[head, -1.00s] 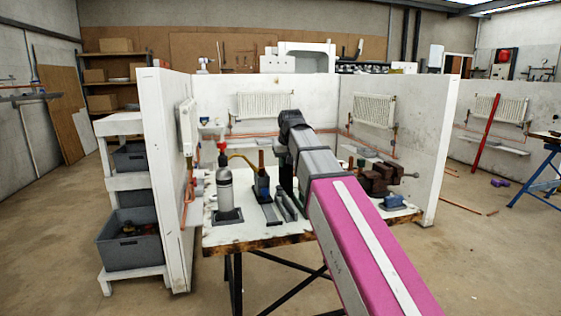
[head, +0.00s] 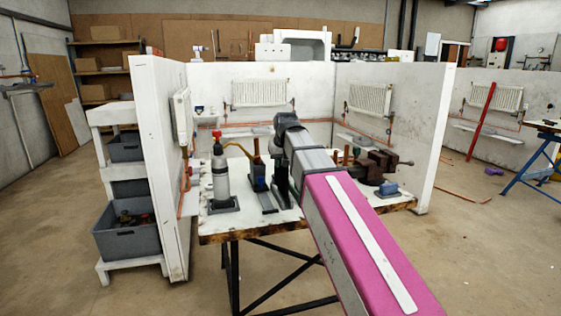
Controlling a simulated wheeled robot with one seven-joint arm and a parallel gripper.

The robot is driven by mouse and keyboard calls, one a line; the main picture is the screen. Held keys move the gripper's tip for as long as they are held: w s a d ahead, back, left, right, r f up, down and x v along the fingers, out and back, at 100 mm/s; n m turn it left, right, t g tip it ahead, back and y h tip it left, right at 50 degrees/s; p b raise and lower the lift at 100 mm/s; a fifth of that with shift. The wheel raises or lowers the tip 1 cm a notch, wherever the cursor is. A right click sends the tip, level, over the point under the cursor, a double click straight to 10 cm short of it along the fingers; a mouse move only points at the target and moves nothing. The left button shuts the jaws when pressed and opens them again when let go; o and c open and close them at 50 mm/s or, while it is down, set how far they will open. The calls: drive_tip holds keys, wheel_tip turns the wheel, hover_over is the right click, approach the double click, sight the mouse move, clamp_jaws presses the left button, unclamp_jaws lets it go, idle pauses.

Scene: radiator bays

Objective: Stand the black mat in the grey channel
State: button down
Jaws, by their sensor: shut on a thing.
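My gripper (head: 281,166) is at the far end of my arm, over the middle of the bench, and is mostly hidden behind the wrist. It is shut on a thin, dark, upright piece, the black mat (head: 281,186), whose lower part shows beneath the wrist. The mat is close to the bench top. A long, low grey strip, seemingly the grey channel (head: 267,202), lies on the bench just left of the mat. I cannot tell whether the mat touches it or stands inside it.
A grey bottle with a red cap (head: 220,175) stands on a dark base at the bench's left. A blue bottle-like tool (head: 259,178) is behind the strip. A brown vise (head: 378,166) and blue block (head: 387,189) are at right. White partition walls (head: 160,165) enclose the bench.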

sight(280, 170)
drive_tip(key=shift+f, duration=0.1)
idle(0.3)
drive_tip(key=shift+f, duration=0.45)
drive_tip(key=shift+f, duration=0.2)
drive_tip(key=shift+f, duration=1.2)
drive_tip(key=c, duration=1)
unclamp_jaws()
drive_tip(key=shift+r, duration=3.5)
